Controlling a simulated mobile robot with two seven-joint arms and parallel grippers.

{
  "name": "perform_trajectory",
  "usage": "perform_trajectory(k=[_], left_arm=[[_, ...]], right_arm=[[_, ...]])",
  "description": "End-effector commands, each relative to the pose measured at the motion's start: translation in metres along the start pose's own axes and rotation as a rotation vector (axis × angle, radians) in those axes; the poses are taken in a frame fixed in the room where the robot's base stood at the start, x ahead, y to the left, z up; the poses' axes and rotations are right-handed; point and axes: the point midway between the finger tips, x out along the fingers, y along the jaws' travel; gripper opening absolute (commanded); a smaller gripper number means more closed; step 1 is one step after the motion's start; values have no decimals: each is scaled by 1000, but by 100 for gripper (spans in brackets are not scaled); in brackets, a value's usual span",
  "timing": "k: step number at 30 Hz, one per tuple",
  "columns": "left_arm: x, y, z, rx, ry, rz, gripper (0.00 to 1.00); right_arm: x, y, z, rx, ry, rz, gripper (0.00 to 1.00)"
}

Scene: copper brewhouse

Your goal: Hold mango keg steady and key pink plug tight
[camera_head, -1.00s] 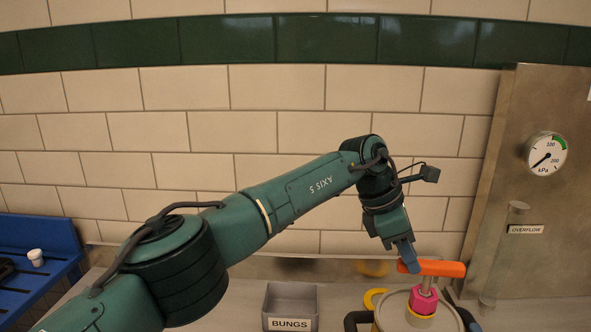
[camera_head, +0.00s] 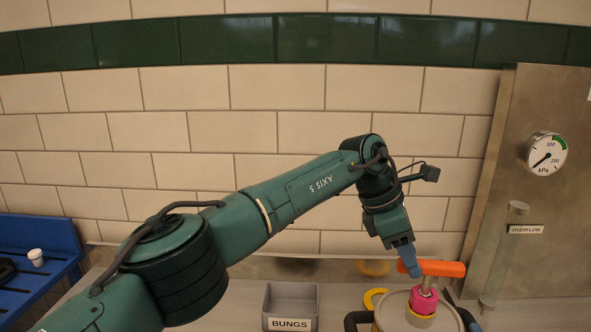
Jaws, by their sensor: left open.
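The keg (camera_head: 393,307) stands at the bottom right with a pale grey top, its lower part cut off by the picture edge. I cannot make out my right gripper.
A grey bin marked BUNGS (camera_head: 290,304) stands left of the keg. A yellow ring (camera_head: 372,298) lies behind the keg's left side. A steel panel with a pressure gauge (camera_head: 546,154) and an OVERFLOW pipe (camera_head: 502,250) rises at right.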

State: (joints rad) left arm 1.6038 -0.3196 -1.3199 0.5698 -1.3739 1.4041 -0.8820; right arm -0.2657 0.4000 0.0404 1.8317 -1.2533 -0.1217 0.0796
Motion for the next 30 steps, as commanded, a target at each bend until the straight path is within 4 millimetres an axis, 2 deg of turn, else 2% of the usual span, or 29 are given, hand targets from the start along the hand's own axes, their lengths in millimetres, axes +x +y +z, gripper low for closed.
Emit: perform_trajectory(k=[21,30], left_arm=[[-24,0,13,0,-1,1,44],[-26,0,14,0,0,0,44]], right_arm=[[0,1,0,0,-1,1,0],[0,1,0,0,-1,1,0]])
